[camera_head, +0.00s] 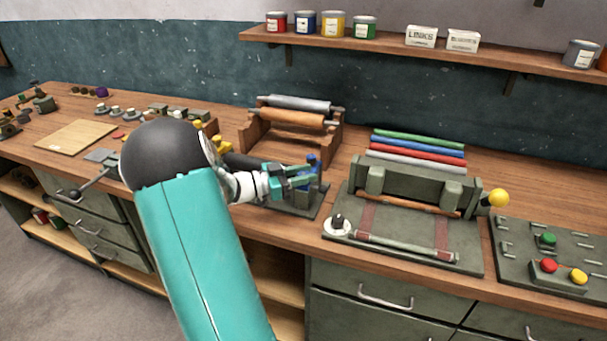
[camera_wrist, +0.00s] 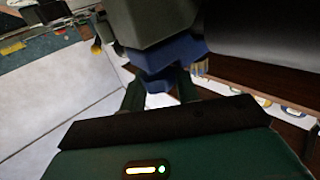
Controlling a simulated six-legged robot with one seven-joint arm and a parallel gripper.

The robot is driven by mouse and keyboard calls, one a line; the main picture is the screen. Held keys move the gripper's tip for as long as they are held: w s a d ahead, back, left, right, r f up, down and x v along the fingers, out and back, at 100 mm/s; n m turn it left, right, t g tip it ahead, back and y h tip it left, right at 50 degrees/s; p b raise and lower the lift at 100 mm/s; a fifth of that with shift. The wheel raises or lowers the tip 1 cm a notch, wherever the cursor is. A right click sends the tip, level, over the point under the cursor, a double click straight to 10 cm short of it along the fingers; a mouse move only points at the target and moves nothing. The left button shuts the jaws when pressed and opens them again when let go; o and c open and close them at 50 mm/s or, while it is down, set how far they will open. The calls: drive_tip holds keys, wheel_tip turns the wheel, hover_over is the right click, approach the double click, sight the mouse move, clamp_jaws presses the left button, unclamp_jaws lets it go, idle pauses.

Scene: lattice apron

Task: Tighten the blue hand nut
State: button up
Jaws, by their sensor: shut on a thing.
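The blue hand nut (camera_head: 312,161) is at a small dark fixture (camera_head: 305,208) on the bench, left of the large green press-like station. My gripper (camera_head: 298,178) reaches it from the left and covers much of it in the head view. In the wrist view, the blue nut (camera_wrist: 168,54) sits under a grey-green block, and its lower part lies between the fingers of my gripper (camera_wrist: 158,88). The fingers are shut on it. The far side of the nut and its thread are hidden, so how tight it sits cannot be told.
A wooden roller stand (camera_head: 290,125) stands just behind my gripper. The green station (camera_head: 400,225) with coloured rods is to the right, and a button panel (camera_head: 555,255) is farther right. A wooden board (camera_head: 76,138) and small parts lie left. A shelf (camera_head: 450,52) hangs above.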

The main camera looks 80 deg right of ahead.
drive_tip(key=shift+m+g+y, duration=1)
drive_tip(key=shift+m+y, duration=0.5)
drive_tip(key=shift+y, duration=0.6)
drive_tip(key=o, duration=1)
drive_tip(key=shift+c, duration=0.2)
drive_tip(key=shift+w, duration=0.1)
drive_tip(key=v, duration=1.3)
drive_tip(key=shift+w, duration=0.35)
drive_tip(key=shift+a, duration=0.1)
